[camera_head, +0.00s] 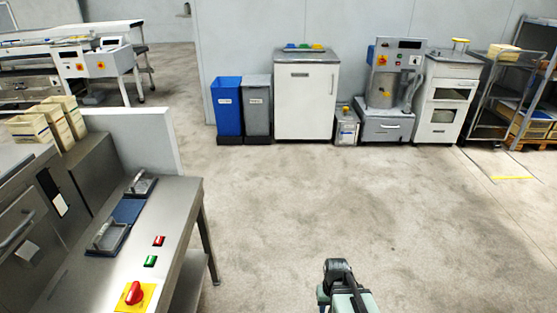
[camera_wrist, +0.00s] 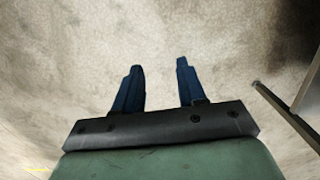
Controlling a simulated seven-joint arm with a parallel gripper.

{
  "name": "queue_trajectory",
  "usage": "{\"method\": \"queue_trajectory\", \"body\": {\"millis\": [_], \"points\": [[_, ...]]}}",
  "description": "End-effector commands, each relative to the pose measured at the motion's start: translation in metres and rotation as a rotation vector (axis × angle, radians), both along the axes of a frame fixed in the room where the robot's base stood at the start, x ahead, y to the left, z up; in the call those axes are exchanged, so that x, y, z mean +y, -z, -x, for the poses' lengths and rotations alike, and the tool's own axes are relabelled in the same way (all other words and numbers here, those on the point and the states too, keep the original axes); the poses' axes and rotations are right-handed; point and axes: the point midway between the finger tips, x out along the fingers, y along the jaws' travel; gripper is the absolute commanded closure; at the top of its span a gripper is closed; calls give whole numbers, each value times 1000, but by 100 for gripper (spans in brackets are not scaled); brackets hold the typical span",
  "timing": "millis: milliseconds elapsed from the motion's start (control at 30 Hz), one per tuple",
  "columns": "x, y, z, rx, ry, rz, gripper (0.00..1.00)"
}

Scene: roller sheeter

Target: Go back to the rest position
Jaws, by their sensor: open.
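My gripper (camera_wrist: 160,70) shows in the wrist view with its two dark blue fingers apart. Nothing is between them, and bare floor lies beyond. In the head view part of my arm shows at the bottom, right of the centre, over open floor. The fingertips cannot be made out there. My arm is to the right of the steel table and apart from it.
The steel table (camera_head: 180,215) at left carries a red knob (camera_head: 134,292), green and red buttons and two handled tools. A table leg (camera_wrist: 285,112) shows at right in the wrist view. Bins, a white cabinet (camera_head: 306,100) and machines line the back wall. The middle floor is clear.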

Motion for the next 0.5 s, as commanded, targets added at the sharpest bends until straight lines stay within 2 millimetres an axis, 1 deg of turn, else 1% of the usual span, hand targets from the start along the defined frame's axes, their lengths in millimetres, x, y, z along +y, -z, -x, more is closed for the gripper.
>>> {"method": "queue_trajectory", "body": {"millis": [33,200,367,500], "points": [[0,10,11,24,0,0,60],[0,44,48,106,0,0,60],[0,74,88,186,1,0,60],[0,97,124,255,1,0,60]]}}
